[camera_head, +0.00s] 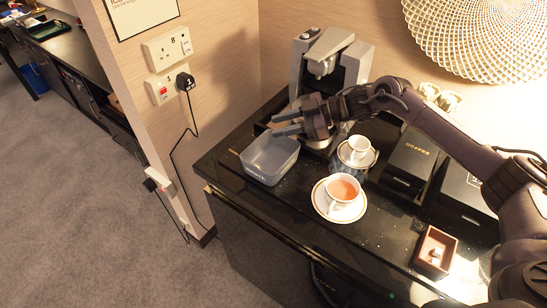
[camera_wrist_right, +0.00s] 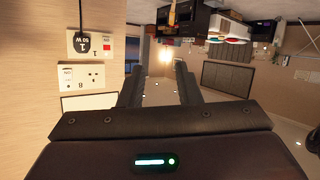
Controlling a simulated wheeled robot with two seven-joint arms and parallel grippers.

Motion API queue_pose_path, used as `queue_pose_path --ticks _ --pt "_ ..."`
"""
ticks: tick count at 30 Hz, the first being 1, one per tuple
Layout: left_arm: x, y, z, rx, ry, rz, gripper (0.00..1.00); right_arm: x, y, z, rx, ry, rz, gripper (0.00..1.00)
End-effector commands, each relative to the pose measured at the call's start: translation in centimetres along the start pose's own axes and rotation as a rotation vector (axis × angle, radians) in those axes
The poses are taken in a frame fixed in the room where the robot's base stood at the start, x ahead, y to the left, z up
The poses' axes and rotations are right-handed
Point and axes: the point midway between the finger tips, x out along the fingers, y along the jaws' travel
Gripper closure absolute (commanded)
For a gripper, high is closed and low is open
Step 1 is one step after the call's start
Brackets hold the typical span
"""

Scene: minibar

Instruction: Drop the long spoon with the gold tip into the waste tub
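The waste tub (camera_head: 263,177), a grey translucent open container, stands on the black counter near its left corner. My right gripper (camera_head: 274,126) is above the tub's back edge, with its fingers pointing left. In the right wrist view its two fingers (camera_wrist_right: 158,88) are apart with nothing between them. A small, thin gold-coloured bit (camera_head: 233,152) shows just left of the tub. It may be the spoon's tip, but I cannot tell, and no long handle is clear. My left gripper is not in view.
A coffee machine (camera_head: 326,70) stands behind the tub. A teacup (camera_head: 342,190) on a saucer and a smaller white cup (camera_head: 359,146) are to its right. Black boxes (camera_head: 411,160) and a small brown tray (camera_head: 436,251) stand farther right. The wall has sockets (camera_head: 167,50).

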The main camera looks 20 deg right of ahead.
Motion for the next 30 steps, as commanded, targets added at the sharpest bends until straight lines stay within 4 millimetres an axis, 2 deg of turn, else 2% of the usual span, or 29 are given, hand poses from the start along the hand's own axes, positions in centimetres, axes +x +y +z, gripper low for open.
queue_pose_path --ticks 9,15,30 --pt "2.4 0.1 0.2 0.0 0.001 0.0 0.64 -5.0 0.0 0.4 -0.001 -0.003 0.003 0.7" --pt "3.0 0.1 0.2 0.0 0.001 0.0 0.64 -7.2 0.0 0.2 -0.001 -0.001 0.002 0.7" --pt "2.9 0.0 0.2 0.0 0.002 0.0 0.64 -7.4 0.0 0.0 0.0 0.0 0.001 0.7"
